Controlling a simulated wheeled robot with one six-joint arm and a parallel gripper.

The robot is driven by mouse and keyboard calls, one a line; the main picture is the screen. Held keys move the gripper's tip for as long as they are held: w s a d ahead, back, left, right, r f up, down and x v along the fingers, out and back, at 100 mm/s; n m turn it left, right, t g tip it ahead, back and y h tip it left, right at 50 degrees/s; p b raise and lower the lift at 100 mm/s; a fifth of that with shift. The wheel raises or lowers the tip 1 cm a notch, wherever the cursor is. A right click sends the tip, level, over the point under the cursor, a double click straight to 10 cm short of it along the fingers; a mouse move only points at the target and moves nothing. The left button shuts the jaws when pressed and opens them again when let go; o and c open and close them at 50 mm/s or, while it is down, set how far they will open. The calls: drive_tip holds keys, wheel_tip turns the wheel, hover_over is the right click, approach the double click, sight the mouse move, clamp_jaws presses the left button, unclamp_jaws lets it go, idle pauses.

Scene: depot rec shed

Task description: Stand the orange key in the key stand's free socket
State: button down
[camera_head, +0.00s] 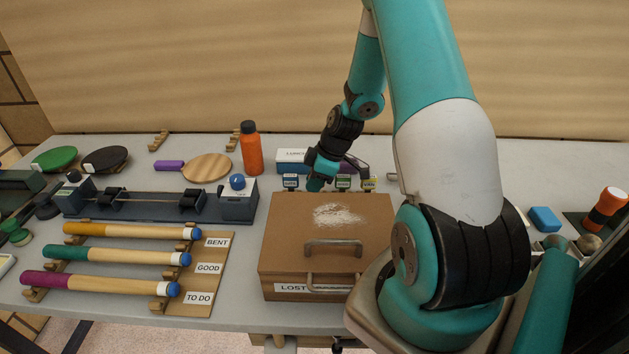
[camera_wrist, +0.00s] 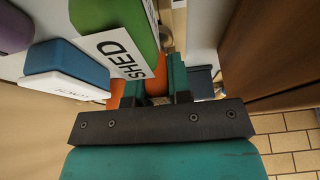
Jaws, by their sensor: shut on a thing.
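In the wrist view my gripper (camera_wrist: 155,88) is shut on the orange key (camera_wrist: 124,86), of which orange shows beside and behind the teal fingers. Its lower part is hidden. In the head view my gripper (camera_head: 317,183) is low behind the brown box; I cannot make out the orange key there. A green piece with a SHED label (camera_wrist: 119,52) is close to my fingers.
The brown LOST box (camera_head: 285,240) stands in front of my gripper. A blue-and-white lunch box (camera_head: 290,158) and an orange bottle (camera_head: 249,148) are behind and left. A rack of coloured handles (camera_head: 215,255) fills the left front. The bench has some bare room at the back.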

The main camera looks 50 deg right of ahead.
drive_tip(key=c, duration=1)
unclamp_jaws()
drive_tip(key=shift+r, duration=0.1)
drive_tip(key=shift+r+p, duration=3.05)
drive_tip(key=shift+r, duration=1.4)
